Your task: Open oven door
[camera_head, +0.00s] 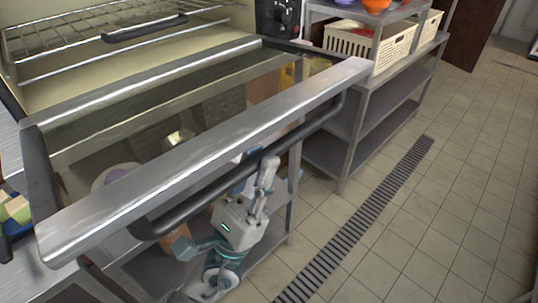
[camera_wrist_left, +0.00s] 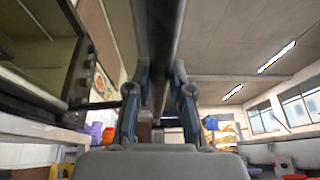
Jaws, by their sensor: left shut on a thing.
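The oven door (camera_head: 215,148) is a metal-framed glass panel, swung down and out from the oven, so the pale oven cavity (camera_head: 75,80) with its wire rack (camera_head: 100,28) shows behind it. A dark bar handle (camera_head: 205,193) runs along the door's outer edge. My left gripper (camera_head: 260,167) reaches up from below and is shut on this handle near its middle. In the left wrist view the dark handle (camera_wrist_left: 160,30) runs between the two fingers (camera_wrist_left: 157,85). Part of the fingers is hidden behind the handle and door edge in the head view. My right gripper is not in view.
A metal shelf unit (camera_head: 400,62) with cream baskets (camera_head: 368,45) and an orange bowl (camera_head: 376,5) stands right of the oven. A shelf rack shows under the door. The tiled floor (camera_head: 440,215) at the right is clear, with a drain grate (camera_head: 355,220).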

